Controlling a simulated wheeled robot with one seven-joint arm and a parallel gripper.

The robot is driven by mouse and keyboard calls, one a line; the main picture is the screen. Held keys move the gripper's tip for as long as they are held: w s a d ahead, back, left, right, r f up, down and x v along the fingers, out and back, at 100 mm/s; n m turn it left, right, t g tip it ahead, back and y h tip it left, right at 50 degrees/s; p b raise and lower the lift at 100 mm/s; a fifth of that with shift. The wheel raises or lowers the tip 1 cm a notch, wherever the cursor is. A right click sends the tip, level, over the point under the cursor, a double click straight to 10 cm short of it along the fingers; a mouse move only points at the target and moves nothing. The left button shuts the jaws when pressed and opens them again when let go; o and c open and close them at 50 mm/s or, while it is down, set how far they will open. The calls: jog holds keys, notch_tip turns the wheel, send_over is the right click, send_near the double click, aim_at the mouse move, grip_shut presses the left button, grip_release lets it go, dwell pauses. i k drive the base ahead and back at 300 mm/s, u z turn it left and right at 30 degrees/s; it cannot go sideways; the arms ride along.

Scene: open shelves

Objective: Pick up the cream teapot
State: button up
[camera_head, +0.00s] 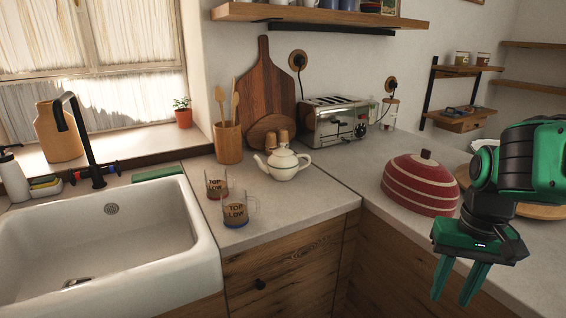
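The cream teapot (285,164) stands upright on the counter near the inner corner, with its spout to the left and its handle to the right. A lid with a knob sits on top. My gripper (456,285) is at the lower right, pointing down, in front of the right-hand counter. Its two green fingers are apart with nothing between them. It is well to the right of the teapot and not touching it.
Two glass mugs (235,209) stand left of the teapot. Behind it are a utensil pot (228,142), a cutting board (267,85) and a toaster (338,122). A red striped dome (420,183) lies between teapot and gripper. The sink (110,245) is left.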

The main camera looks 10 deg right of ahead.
aim_at(281, 169)
jog(key=i, duration=0.85)
jog(key=k, duration=1.2)
jog(key=u, duration=0.75)
jog(key=i, duration=1.4)
